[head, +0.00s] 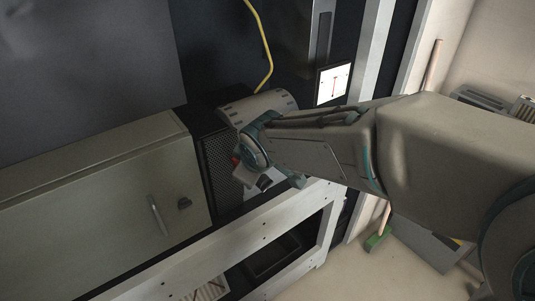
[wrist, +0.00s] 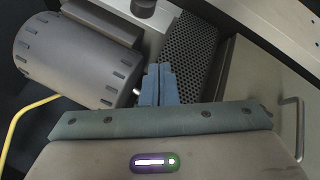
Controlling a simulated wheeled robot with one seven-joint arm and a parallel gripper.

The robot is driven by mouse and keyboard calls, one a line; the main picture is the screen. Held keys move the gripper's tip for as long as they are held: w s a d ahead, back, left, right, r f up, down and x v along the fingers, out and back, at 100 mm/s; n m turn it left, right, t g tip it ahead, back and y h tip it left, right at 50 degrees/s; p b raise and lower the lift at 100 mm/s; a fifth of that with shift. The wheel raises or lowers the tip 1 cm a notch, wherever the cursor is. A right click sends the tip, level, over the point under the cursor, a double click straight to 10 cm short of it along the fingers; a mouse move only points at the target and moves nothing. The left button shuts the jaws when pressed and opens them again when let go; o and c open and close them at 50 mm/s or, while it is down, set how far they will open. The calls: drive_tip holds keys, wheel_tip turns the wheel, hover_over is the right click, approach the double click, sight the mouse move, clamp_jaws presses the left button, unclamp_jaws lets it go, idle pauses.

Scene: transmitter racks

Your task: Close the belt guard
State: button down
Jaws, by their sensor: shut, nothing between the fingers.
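The belt guard appears to be the black perforated panel (head: 222,165) between the green-grey cabinet and the motor in the head view. It also shows in the wrist view (wrist: 192,48), just beyond my fingers. I cannot tell how far open it stands. My gripper (wrist: 160,72) is shut and empty, its two blue fingers together in front of the panel's motor side. Whether the fingertips touch the panel is unclear. In the head view my wrist hides the fingertips and part of the panel's right side.
A grey cylindrical motor (wrist: 75,62) lies close left of my fingers; it also shows in the head view (head: 258,106). A green-grey cabinet (head: 110,200) with a bar handle stands left. A yellow cable (head: 262,40) hangs behind. A pale frame rail (head: 250,235) runs in front.

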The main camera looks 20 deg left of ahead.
drive_tip(key=s+d+r+p, duration=0.2)
drive_tip(key=d+r, duration=0.6)
drive_tip(key=s+d+f+m+g+h+p, duration=0.1)
drive_tip(key=s+d+m, duration=0.2)
drive_tip(key=d+m, duration=0.2)
drive_tip(key=s+d+f+m+g+h, duration=0.1)
drive_tip(key=s+d+m, duration=0.3)
drive_tip(key=d, duration=0.8)
drive_tip(key=s+d+f+m+g+h+p, duration=0.1)
drive_tip(key=s+d+f+m+h, duration=0.1)
drive_tip(key=d+m, duration=0.5)
drive_tip(key=shift+s+d+f+p, duration=0.35)
drive_tip(key=shift+s+d+f, duration=0.35)
drive_tip(key=shift+d, duration=0.1)
